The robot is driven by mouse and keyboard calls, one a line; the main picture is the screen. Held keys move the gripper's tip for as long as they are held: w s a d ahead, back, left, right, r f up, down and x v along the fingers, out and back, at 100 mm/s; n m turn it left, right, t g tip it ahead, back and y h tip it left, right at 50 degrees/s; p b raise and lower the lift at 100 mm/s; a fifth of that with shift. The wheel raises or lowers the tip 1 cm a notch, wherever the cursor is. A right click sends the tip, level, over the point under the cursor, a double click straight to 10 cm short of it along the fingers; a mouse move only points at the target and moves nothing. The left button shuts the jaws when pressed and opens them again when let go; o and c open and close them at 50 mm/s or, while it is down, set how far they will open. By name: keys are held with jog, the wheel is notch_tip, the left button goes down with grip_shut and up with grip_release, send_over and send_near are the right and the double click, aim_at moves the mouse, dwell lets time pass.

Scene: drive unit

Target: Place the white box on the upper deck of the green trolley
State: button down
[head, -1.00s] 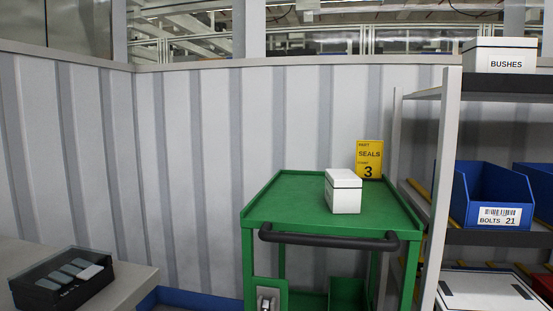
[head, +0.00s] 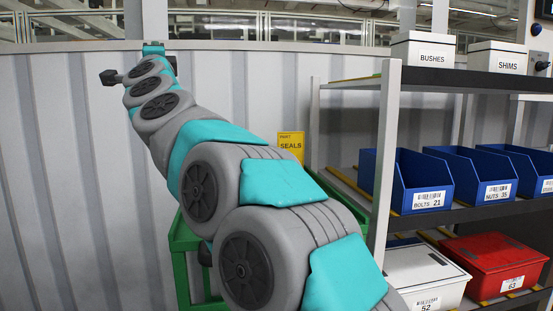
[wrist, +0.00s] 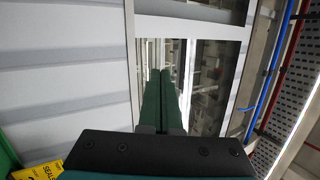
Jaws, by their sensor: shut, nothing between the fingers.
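The green trolley (head: 181,240) stands behind my arm in the head view. Only parts of its left side and its right edge show, and its upper deck is mostly covered by my arm. The white box that stood on the upper deck in the earlier head view is hidden now. My gripper (wrist: 160,75) is shut and empty in the wrist view, its two dark green fingers side by side. It is raised high at the end of my arm, facing the wall and the window frame, clear of the trolley. A green edge (wrist: 8,158) shows at the wrist view's lower left.
A yellow SEALS sign (head: 290,147) stands at the trolley's back. The rack at right holds BUSHES (head: 432,52) and SHIMS (head: 497,62) boxes on top, blue bins (head: 420,180) in the middle, and a white box marked 52 (head: 425,275) and a red box (head: 495,265) below.

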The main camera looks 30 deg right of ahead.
jog(key=d+r+m+g+h, duration=0.4)
jog(key=d+m+h, duration=0.5)
jog(key=m+h, duration=0.35)
jog(key=s+d+f+m+g+h, duration=0.35)
jog(key=d+m+g, duration=0.45)
jog(key=m, duration=0.3)
jog(key=s+a+f+m+g+y+p, duration=0.1)
jog(key=s+f+m+g+y, duration=0.15)
jog(key=f, duration=0.65)
jog(key=s+f+m+g+y, duration=0.2)
jog(key=f+m+g, duration=0.2)
jog(key=f, duration=0.4)
jog(key=s+a+f+m+g+y+p, duration=0.1)
jog(key=s+f+m+g+y, duration=0.15)
jog(key=f, duration=0.65)
jog(key=shift+m, duration=0.35)
jog(key=d, duration=0.3)
jog(key=w+d, duration=0.1)
jog(key=d, duration=0.3)
jog(key=w+d, duration=0.1)
jog(key=d, duration=0.3)
jog(key=shift+d+f, duration=0.2)
jog(key=shift+s+f, duration=0.1)
jog(key=shift+f, duration=0.35)
